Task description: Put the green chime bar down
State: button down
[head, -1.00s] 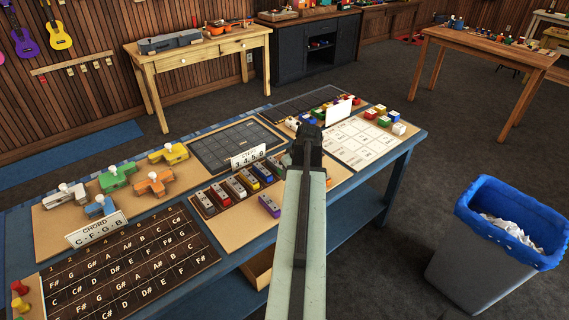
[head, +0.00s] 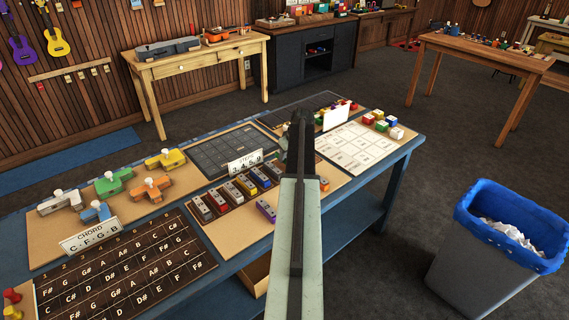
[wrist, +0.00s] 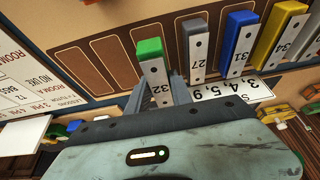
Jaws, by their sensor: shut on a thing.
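The green chime bar (wrist: 150,48), marked 32, is between the fingers of my gripper (wrist: 160,90) in the wrist view. My gripper is shut on it. The bar lies beside the grey chime bar (wrist: 196,55), near the brown rack (wrist: 75,28) with empty dark slots. I cannot tell whether it touches the rack. In the head view my gripper (head: 301,122) is over the blue table, right of the number card (head: 245,162). There my arm hides the green bar and part of the rack.
Blue (wrist: 237,45) and yellow (wrist: 280,35) chime bars stand further along the rack. A purple bar (head: 266,211) lies apart on the board. A white card (head: 337,114) stands right of my gripper. A lined bin (head: 490,265) is on the floor at right.

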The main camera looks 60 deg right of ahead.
aim_at(285, 161)
jog(key=f+b, duration=0.4)
jog(key=shift+w+d, duration=0.25)
jog(key=shift+d, duration=0.05)
jog(key=shift+r, duration=0.2)
jog(key=shift+f, duration=0.2)
jog(key=c, duration=1.1)
grip_release()
jog(key=shift+r, duration=0.1)
jog(key=shift+c, duration=0.2)
jog(key=shift+r+p, duration=0.25)
jog(key=shift+p, duration=0.1)
jog(key=p+v, duration=1.1)
jog(key=v, duration=0.1)
jog(key=shift+w, duration=0.1)
jog(key=shift+f, duration=0.1)
